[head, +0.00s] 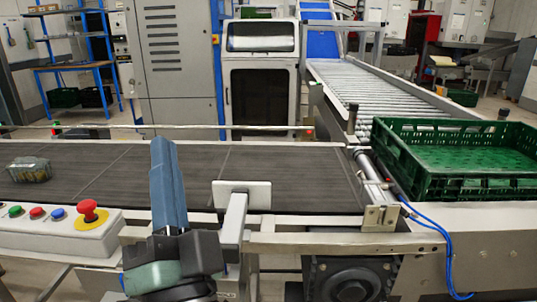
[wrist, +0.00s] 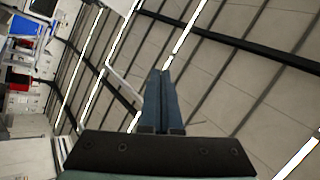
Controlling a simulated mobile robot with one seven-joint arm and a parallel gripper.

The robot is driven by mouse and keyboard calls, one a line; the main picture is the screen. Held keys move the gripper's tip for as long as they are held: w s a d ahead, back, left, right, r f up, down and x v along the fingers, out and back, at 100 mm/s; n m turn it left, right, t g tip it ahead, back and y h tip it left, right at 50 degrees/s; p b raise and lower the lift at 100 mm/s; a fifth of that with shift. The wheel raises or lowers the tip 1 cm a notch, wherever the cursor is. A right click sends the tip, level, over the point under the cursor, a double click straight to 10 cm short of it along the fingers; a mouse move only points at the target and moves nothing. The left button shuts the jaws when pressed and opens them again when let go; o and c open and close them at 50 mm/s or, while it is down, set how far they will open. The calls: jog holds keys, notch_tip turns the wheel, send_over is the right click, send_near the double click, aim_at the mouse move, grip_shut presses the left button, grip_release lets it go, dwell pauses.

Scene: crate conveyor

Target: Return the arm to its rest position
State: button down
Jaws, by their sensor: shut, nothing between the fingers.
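My gripper (wrist: 160,75) shows in the wrist view as two blue fingers pressed together, shut and empty. They point up the picture, away from the dark wrist mount. In the head view my blue-grey arm stands up at the front, left of the middle, in front of the conveyor belt (head: 275,170). Nothing touches the fingers there.
A green crate (head: 398,178) sits at the belt's right end. A clear punnet (head: 30,169) lies at the belt's left. A control box with a red stop button (head: 88,208) is at front left. A white bracketed plate (head: 241,193) stands close right of my arm.

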jog(key=s+d+r+n+t+h, duration=0.2)
jog(key=s+d+r+n+h, duration=0.15)
jog(key=d+r, duration=0.4)
jog(key=s+d+r+n+t+h, duration=0.25)
jog(key=d+r+h, duration=0.2)
jog(key=r, duration=0.55)
notch_tip(320, 180, up, 18)
jog(key=a+g+p, duration=0.1)
jog(key=p, duration=1.8)
jog(key=shift+a+n, duration=0.15)
jog(key=shift+n, duration=0.25)
